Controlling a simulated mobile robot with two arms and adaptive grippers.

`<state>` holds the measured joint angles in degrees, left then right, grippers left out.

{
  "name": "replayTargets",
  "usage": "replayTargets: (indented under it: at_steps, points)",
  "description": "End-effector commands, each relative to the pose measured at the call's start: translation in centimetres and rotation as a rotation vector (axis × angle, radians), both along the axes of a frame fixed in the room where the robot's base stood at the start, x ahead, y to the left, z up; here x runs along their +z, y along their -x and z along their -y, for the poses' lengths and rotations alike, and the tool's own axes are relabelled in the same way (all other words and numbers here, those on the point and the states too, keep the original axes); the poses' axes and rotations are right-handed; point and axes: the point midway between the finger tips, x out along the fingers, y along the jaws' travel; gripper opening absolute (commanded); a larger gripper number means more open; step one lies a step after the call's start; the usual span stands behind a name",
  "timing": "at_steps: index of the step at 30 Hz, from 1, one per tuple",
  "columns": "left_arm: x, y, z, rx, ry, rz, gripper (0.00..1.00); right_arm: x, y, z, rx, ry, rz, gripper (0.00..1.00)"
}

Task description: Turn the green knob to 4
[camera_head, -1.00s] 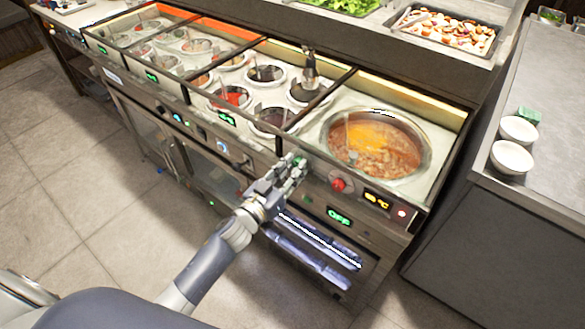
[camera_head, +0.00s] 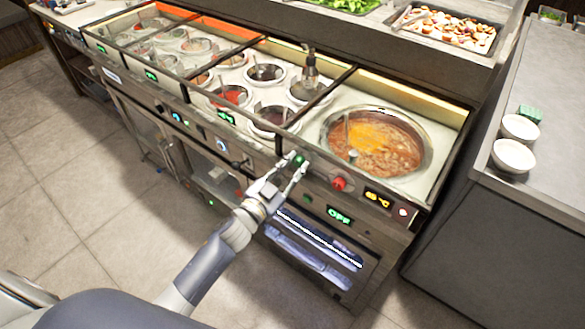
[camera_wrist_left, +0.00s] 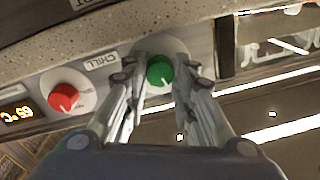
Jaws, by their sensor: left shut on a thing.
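The green knob (camera_head: 299,160) is on the front panel of the counter, left of the red knob. It also shows in the left wrist view (camera_wrist_left: 160,72), on a pale round dial plate. My left gripper (camera_head: 291,166) is at the panel with one finger on each side of the green knob, shut on it. The fingers (camera_wrist_left: 163,85) flank it in the left wrist view too. The dial's numbers cannot be read, so I cannot tell the setting. My right gripper is not in view.
A red knob (camera_head: 338,184) and an amber display (camera_head: 377,199) sit right of the green knob. A large pot of soup (camera_head: 385,150) is set in the counter above. A green display (camera_head: 339,216) reads OFF. White bowls (camera_head: 513,156) stand on the right counter.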

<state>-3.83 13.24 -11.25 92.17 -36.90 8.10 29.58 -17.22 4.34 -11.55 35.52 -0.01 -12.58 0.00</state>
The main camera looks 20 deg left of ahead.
Motion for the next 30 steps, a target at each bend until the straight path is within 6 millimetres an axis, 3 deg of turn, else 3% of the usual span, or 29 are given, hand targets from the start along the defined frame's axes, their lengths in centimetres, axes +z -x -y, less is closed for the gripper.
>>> replayTargets:
  at_steps: [18,30]
  points:
    - [-0.2,0.0,0.0,-0.001,-0.546,0.200,0.01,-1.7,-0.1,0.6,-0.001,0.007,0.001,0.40]
    - [-0.2,0.0,0.1,-0.002,-0.804,0.294,0.01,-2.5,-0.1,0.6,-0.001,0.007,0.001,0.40]
